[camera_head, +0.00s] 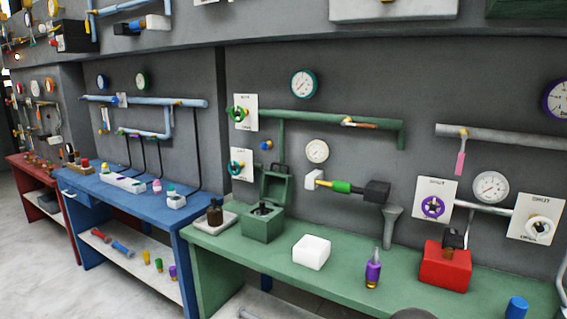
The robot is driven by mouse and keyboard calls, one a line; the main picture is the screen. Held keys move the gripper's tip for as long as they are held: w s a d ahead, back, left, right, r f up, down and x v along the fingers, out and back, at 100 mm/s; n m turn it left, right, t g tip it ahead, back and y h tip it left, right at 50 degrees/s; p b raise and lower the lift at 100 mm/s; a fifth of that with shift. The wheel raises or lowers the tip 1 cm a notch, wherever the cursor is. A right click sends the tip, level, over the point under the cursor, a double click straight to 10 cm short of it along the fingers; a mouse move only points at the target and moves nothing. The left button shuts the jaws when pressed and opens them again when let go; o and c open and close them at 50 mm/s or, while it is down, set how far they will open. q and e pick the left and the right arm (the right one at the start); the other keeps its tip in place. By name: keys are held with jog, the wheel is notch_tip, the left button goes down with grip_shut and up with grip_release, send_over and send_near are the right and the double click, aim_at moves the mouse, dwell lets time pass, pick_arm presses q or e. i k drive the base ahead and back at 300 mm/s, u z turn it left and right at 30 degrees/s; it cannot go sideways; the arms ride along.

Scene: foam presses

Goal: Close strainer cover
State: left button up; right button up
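A green box (262,224) stands on the green bench (345,287), and it looks like the strainer. Its square green cover (276,187) is raised at the back, upright and open. Something dark sits in the box's opening, too small to make out. Neither of my grippers can be made out in this view, and nothing is touching the cover.
A white block (311,252), a purple bottle-like part (373,272) and a red box (446,265) stand to the right. Pipes, gauges and valve plates line the wall behind.

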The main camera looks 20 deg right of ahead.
aim_at(275, 190)
jog(key=z, duration=0.1)
jog(key=i, duration=1)
jog(key=u, duration=0.1)
